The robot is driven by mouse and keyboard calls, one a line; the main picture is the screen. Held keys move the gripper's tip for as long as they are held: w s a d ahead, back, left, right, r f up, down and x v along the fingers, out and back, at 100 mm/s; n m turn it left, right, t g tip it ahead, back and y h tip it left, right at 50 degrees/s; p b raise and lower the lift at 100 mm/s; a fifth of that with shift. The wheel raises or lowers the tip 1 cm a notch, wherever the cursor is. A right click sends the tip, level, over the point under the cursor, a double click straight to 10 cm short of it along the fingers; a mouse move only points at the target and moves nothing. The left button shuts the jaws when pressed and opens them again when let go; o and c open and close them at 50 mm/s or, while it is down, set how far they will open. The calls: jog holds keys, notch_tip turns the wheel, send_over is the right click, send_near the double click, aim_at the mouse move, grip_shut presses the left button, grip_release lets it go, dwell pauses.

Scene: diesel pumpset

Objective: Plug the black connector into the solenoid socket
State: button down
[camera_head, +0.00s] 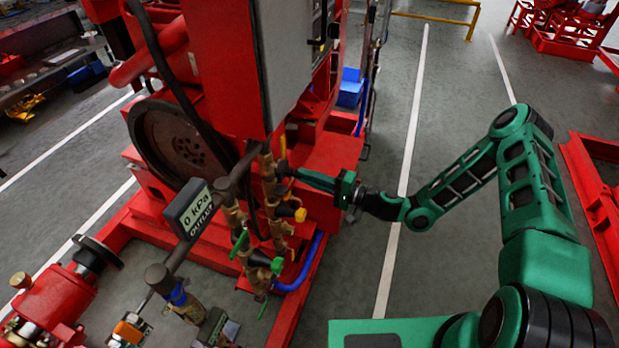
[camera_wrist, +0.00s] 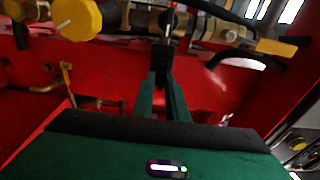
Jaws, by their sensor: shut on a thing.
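My gripper (camera_head: 291,171) reaches in from the right to the brass pipework on the red pumpset. In the wrist view its two green fingers (camera_wrist: 163,80) are shut on the black connector (camera_wrist: 162,59). The connector points away from me, toward the brass pipe fittings (camera_wrist: 138,17). Its far end meets or overlaps a small metallic part at the pipe. I cannot tell whether it touches or is seated. The solenoid socket cannot be made out clearly; it is small and partly hidden behind the connector. In the head view the connector is too small to separate from the fittings.
A yellow knob (camera_wrist: 84,19) sits left of the connector, and a black cable (camera_wrist: 235,15) runs above. Floor right of the red frame (camera_head: 297,307) is clear.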

jog(key=shift+w+a, duration=0.15)
jog(key=shift+a, duration=0.35)
jog(key=c, duration=1.7)
grip_release()
jog(key=shift+o, duration=0.2)
jog(key=shift+d, duration=0.1)
jog(key=v, duration=1)
jog(key=shift+d, duration=0.3)
